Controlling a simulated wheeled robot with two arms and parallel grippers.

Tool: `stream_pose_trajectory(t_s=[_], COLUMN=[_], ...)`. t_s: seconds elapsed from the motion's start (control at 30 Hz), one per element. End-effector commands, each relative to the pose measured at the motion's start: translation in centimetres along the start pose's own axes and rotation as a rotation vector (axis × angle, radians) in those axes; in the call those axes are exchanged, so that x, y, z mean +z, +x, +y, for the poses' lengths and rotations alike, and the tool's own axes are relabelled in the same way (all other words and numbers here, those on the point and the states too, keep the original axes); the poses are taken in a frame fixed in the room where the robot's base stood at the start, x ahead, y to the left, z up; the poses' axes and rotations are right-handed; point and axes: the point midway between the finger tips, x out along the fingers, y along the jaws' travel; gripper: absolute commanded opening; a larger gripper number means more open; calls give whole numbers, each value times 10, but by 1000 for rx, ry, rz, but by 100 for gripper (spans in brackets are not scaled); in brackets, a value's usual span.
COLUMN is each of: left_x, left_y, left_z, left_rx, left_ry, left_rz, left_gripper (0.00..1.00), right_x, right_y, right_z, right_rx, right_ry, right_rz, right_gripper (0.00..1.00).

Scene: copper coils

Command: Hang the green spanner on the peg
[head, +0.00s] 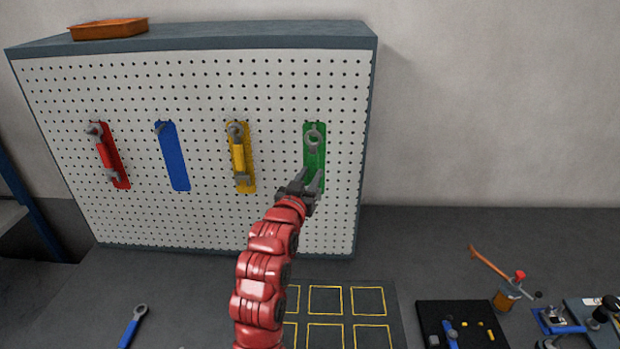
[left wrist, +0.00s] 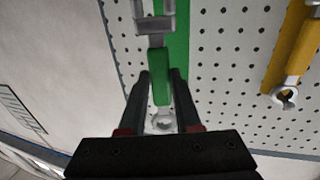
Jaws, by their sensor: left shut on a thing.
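The green spanner is upright against the green strip (head: 321,160) at the right of the pegboard. Its grey ring end (head: 314,138) is near the strip's top in the head view; I cannot tell whether it is around the peg. My left gripper (head: 305,184) is shut on the spanner lower down, by the strip's lower end. In the left wrist view the green handle (left wrist: 160,86) runs between the fingers of the left gripper (left wrist: 163,80). My right gripper is not in view.
Red (head: 109,158) and yellow (head: 238,158) spanners hang on the pegboard (head: 205,100). The blue strip (head: 172,155) is bare, with a peg at its top. A blue spanner (head: 133,326) lies on the bench. A black tray (head: 440,312) and tools stand at the right.

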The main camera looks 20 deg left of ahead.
Motion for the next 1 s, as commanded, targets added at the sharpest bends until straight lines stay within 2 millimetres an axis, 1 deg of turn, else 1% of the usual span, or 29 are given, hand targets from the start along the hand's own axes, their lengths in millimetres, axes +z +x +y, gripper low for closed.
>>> stream_pose_trajectory(t_s=[1.0], left_x=[5], left_y=[66], left_z=[-17], left_rx=[0], left_ry=[0], left_rz=[-1], left_gripper=[0], right_x=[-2], right_y=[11], right_z=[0], right_rx=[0], right_ry=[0], right_rz=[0], right_gripper=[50])
